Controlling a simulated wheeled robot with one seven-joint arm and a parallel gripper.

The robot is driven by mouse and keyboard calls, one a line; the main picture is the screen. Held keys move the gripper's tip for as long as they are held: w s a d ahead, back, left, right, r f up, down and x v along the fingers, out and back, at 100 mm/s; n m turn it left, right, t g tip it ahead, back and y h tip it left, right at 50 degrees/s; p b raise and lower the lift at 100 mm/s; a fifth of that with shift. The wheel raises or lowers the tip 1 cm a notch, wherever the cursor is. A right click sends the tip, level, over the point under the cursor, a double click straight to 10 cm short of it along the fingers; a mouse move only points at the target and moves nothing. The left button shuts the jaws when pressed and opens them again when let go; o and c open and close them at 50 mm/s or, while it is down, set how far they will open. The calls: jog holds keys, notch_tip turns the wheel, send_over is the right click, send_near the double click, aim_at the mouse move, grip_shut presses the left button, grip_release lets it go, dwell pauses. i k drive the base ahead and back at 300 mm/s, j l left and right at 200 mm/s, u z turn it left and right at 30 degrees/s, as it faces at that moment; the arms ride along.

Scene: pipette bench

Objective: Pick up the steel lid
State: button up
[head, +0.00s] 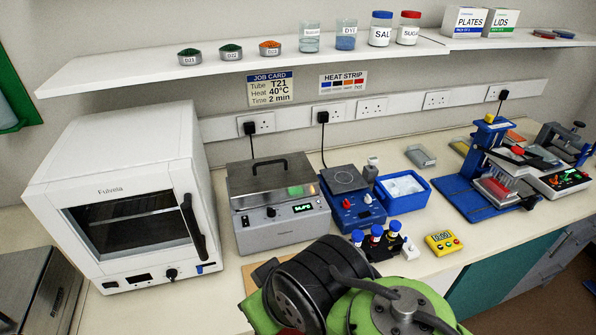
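The steel lid (258,177) is a flat grey metal cover with a black arched handle on top. A small green and orange item shows at the bath's front right edge, by the lid. My green and black arm fills the bottom middle of the view, in front of the bath. My gripper is not in view.
A white oven (115,190) stands close left of the bath. A blue stirrer (352,201) and blue ice tray (403,190) are close on its right. Capped tubes (376,236) and a yellow timer (443,243) are in front. A white shelf (250,67) overhangs the back.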

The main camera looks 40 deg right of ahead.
aim_at(252, 183)
jog(key=z, duration=0.9)
jog(key=l+u, duration=0.2)
jog(key=u, duration=0.3)
